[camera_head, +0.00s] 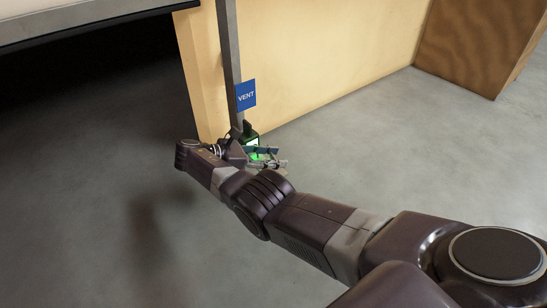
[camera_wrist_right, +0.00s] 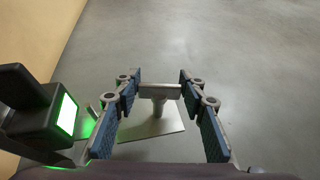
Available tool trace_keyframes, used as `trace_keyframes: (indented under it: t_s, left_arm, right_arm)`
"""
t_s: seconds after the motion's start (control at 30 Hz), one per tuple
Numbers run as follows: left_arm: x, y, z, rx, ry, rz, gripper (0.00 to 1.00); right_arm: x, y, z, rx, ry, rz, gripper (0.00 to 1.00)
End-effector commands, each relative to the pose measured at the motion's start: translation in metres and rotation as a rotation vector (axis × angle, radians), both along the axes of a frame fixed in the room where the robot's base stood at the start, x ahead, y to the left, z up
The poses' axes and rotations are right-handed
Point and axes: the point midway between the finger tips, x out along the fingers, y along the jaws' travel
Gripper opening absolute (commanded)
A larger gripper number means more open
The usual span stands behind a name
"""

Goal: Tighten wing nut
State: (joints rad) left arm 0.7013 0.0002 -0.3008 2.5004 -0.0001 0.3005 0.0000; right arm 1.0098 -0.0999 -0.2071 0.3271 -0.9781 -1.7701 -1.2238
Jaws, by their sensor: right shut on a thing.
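The wing nut (camera_wrist_right: 160,91) shows in the wrist view as a grey crossbar on a short round stem, above a flat pale plate (camera_wrist_right: 158,125). My right gripper (camera_wrist_right: 160,83) has its two blue-padded fingers at either end of the crossbar and is shut on it. In the head view my right gripper (camera_head: 267,156) is low by the foot of a grey post, and the wing nut is too small and covered to make out. My left gripper is not in view.
A dark box with a lit green-white screen (camera_wrist_right: 67,114) stands left of the fingers. The grey post (camera_head: 229,50) carries a blue VENT sign (camera_head: 246,95). A yellowish wall (camera_head: 320,55) is behind, with a brown wooden panel (camera_head: 470,45) at right. Grey floor (camera_head: 400,145) is clear.

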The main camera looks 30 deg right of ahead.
Motion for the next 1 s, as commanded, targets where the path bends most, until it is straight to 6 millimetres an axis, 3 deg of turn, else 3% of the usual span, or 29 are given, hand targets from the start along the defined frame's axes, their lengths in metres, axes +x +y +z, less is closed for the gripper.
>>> trace_keyframes:
  t_s: [0.2,0.67,1.0]
  left_arm:
    - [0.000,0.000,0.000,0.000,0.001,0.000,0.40]
    - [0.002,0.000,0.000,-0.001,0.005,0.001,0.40]
    - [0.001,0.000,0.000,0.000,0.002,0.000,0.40]
  right_arm:
    - [0.000,-0.002,0.000,-0.002,0.001,-0.001,0.56]
    - [0.000,-0.001,0.006,-0.002,-0.002,-0.001,0.56]
    - [0.001,-0.002,0.040,-0.002,-0.005,-0.001,0.56]
